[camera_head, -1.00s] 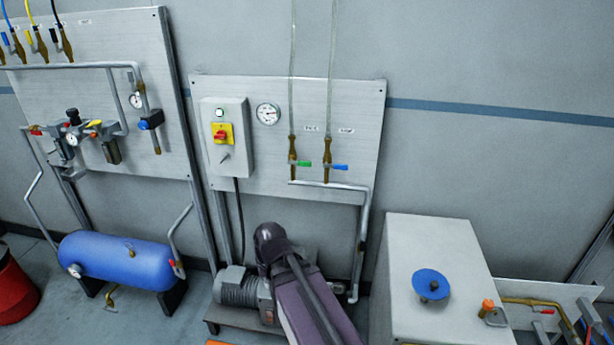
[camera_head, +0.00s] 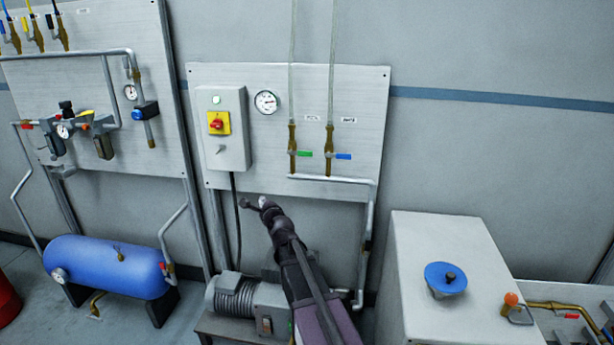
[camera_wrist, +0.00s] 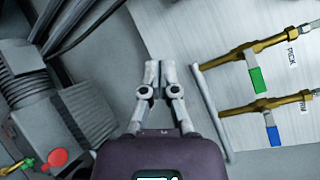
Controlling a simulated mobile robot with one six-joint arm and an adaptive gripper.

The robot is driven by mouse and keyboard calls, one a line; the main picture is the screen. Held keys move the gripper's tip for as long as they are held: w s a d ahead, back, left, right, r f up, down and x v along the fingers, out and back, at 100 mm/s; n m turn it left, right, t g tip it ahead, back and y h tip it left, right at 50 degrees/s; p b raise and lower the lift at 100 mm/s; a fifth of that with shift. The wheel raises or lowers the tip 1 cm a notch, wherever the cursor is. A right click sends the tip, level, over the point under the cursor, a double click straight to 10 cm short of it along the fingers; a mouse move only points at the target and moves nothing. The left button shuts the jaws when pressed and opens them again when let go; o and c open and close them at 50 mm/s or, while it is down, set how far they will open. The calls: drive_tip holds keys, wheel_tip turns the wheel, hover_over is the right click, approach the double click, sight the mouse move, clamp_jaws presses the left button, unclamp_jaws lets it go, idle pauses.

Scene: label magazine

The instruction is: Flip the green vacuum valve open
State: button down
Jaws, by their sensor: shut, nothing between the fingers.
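The green valve lever (camera_head: 304,154) sticks out sideways to the right from a vertical brass valve body on the grey wall panel (camera_head: 250,185). The lever lies across its pipe; it also shows in the wrist view (camera_wrist: 257,79). A blue lever (camera_head: 344,156) sits just right of it on a matching valve. My gripper (camera_wrist: 160,68) is shut and empty, its fingers together in the wrist view. It is apart from both levers, left of them in that view. In the head view the arm's end (camera_head: 262,203) is below and left of the green valve.
A switch box (camera_head: 222,130) with a red knob on yellow and a round gauge (camera_head: 266,102) are left of the valves. A grey pipe (camera_head: 335,183) runs below them. A pump (camera_head: 245,298) stands beneath the panel, a grey cabinet (camera_head: 410,270) to the right.

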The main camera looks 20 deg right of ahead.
sight(305, 154)
drive_tip(key=w+d+m+h+b, duration=0.1)
drive_tip(key=d+m+h+b, duration=0.5)
drive_tip(key=d+m+h, duration=0.5)
drive_tip(key=d+m, duration=0.3)
drive_tip(key=m, duration=0.4)
drive_tip(key=shift+w+f+t, duration=0.3)
drive_tip(key=shift+f, duration=0.05)
drive_tip(key=w+d+r+p, duration=0.5)
drive_tip(key=w+r+p, duration=0.1)
drive_tip(key=w, duration=0.2)
drive_tip(key=shift+d+r, duration=0.2)
drive_tip(key=shift+d, duration=0.05)
drive_tip(key=shift+d, duration=0.1)
